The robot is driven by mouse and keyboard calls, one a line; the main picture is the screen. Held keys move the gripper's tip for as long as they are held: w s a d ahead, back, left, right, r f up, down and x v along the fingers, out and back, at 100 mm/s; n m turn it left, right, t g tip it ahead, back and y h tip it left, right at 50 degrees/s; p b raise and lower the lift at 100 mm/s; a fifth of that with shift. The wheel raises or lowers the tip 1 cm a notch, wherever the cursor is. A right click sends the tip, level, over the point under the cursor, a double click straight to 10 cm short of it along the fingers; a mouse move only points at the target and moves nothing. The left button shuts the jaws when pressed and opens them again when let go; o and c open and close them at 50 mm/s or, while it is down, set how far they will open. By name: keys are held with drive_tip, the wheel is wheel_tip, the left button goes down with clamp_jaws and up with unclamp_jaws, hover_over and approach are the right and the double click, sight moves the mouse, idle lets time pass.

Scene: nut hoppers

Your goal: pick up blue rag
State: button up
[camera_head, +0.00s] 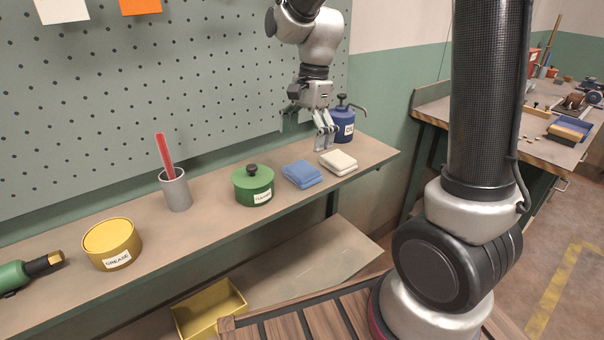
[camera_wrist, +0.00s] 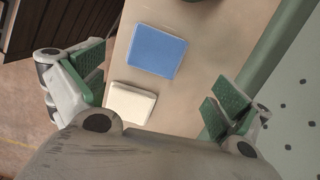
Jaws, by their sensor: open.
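The blue rag (camera_head: 301,174) is a folded, flat square on the shelf, between the green lidded pot and the cream rag. It also shows in the wrist view (camera_wrist: 157,52), beyond my fingertips and nearly centred between them. The cream folded rag (camera_head: 338,162) lies to its right; in the wrist view it (camera_wrist: 130,103) lies nearer to my gripper's palm. My gripper (camera_head: 322,140) is open and empty, pointing down above the shelf near the cream rag. In the wrist view its two green-padded fingers (camera_wrist: 158,80) stand wide apart.
The green pot (camera_head: 253,186) stands left of the blue rag, and the blue oil can (camera_head: 343,124) stands behind my gripper. A grey cup (camera_head: 176,190) with a red stick and a yellow grease tin (camera_head: 112,244) are further left. The pegboard wall (camera_head: 200,90) backs the shelf (camera_head: 220,218).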

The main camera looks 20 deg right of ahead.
sight(302, 168)
drive_tip(key=shift+f+m, duration=0.15)
drive_tip(key=shift+m, duration=0.15)
drive_tip(key=shift+f, duration=0.35)
drive_tip(key=f, duration=0.4)
drive_tip(key=s+a+f, duration=0.1)
drive_tip(key=f, duration=0.1)
drive_tip(key=shift+f, duration=0.35)
drive_tip(key=c, duration=1.1)
drive_tip(key=shift+o, duration=0.2)
